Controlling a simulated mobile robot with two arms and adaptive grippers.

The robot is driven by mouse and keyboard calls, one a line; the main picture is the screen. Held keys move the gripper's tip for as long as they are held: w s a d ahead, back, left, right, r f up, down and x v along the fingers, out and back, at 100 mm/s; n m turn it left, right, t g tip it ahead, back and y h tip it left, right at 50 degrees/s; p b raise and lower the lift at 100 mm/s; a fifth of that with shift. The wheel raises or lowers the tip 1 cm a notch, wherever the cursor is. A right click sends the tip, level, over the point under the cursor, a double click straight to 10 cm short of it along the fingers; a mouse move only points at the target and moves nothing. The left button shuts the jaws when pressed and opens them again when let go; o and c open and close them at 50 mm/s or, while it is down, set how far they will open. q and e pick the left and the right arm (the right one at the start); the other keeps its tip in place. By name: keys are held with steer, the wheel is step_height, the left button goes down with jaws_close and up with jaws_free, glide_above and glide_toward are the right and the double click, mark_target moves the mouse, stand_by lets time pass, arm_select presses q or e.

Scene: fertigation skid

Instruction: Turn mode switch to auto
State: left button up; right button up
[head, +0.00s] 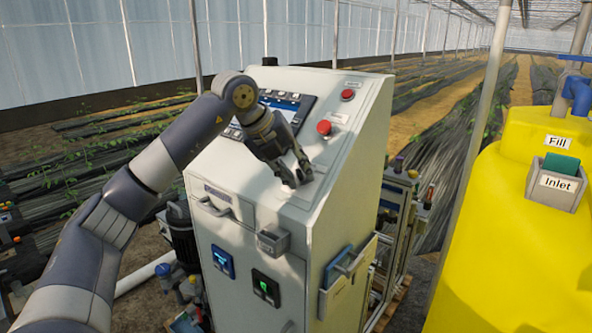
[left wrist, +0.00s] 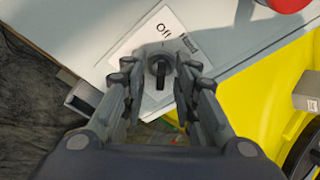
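The mode switch (left wrist: 158,72) is a black rotary knob on a white label plate (left wrist: 140,40) in the left wrist view. The words "Off" and what looks like "Hand" can be read beside it; no "Auto" word can be read. The knob's grip bar runs roughly up and down in that picture. My left gripper (left wrist: 161,66) is open, with one finger on each side of the knob; I cannot tell whether they touch it. In the head view the left gripper (head: 294,180) is at the sloped panel of the white cabinet (head: 265,195) and hides the knob. My right gripper is not in view.
On the sloped panel are a red emergency-stop button (head: 324,127), a smaller red button (head: 347,95) and a screen (head: 290,106). A tray (head: 345,262) hangs on the cabinet's side.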

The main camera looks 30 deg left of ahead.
arm_select(q)
jaws_close()
